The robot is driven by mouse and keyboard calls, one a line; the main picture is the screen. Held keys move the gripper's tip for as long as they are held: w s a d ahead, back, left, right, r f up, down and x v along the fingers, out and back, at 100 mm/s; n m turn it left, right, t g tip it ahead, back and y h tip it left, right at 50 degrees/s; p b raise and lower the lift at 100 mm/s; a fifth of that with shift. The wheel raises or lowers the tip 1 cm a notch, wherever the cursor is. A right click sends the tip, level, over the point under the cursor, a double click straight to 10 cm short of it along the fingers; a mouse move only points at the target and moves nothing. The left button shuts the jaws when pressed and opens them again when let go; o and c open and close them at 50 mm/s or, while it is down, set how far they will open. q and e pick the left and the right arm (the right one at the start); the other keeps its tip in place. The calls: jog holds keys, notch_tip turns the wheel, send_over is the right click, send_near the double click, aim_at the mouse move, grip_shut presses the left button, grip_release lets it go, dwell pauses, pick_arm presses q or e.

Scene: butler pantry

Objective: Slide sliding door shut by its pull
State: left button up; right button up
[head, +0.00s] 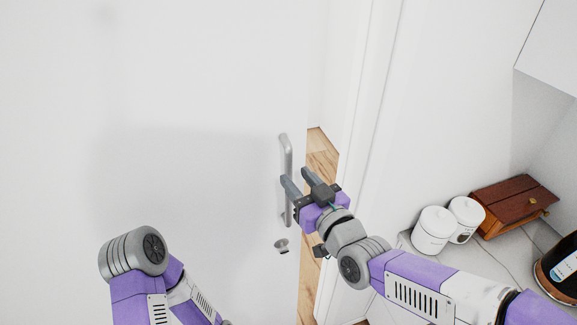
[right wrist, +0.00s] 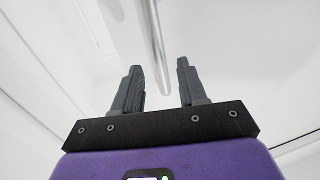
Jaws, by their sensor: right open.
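The white sliding door (head: 200,90) fills the left of the head view. A gap with wooden floor shows between its right edge and the white door frame. Its pull (head: 286,150) is an upright grey metal bar near that edge. My right gripper (head: 296,179) is open at the middle of the pull and hides part of it. In the right wrist view the pull (right wrist: 156,45) runs down between the two open fingers (right wrist: 158,78); I cannot tell whether they touch it. My left arm shows at lower left in the head view, its gripper out of view.
A small lock fitting (head: 281,245) sits on the door below the pull. The door frame (head: 372,90) stands right of the gap.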

aim_at(291, 171)
jog(key=shift+p+x, duration=0.3)
jog(key=shift+x, duration=2.05)
grip_shut()
